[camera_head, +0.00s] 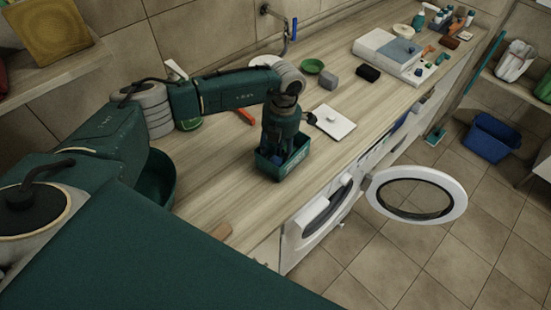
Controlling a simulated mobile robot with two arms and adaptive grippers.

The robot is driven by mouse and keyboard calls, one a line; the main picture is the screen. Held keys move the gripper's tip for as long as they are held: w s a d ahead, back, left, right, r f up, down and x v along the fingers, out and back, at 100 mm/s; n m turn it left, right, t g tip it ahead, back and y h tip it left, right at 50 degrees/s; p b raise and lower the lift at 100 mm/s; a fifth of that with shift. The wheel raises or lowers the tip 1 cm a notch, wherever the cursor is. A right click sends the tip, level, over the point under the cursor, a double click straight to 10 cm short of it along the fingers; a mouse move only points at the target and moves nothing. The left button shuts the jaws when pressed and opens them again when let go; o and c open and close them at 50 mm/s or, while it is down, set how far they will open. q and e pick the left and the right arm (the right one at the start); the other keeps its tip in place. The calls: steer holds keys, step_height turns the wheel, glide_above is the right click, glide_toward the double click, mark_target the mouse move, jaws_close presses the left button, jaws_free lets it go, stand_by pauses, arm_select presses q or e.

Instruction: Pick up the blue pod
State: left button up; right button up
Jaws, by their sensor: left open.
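My left gripper (281,152) points down into a small green open-topped box (281,176) on the wooden counter. Its jaws are open and low, inside or just above the box's rim. Dark blue shows around the jaws in the box, but I cannot tell a blue pod there from the gripper's own parts. The gripper and its wrist hide much of the box's inside. My right gripper is not in view.
A white board (334,122) lies right of the box, with a grey block (328,80) and a green bowl (312,66) behind. A white round machine door (415,194) stands open below the counter edge. A blue basket (492,137) is on the floor.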

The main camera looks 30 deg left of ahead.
arm_select(q)
steer(key=c, duration=0.6)
steer(key=shift+c, duration=0.3)
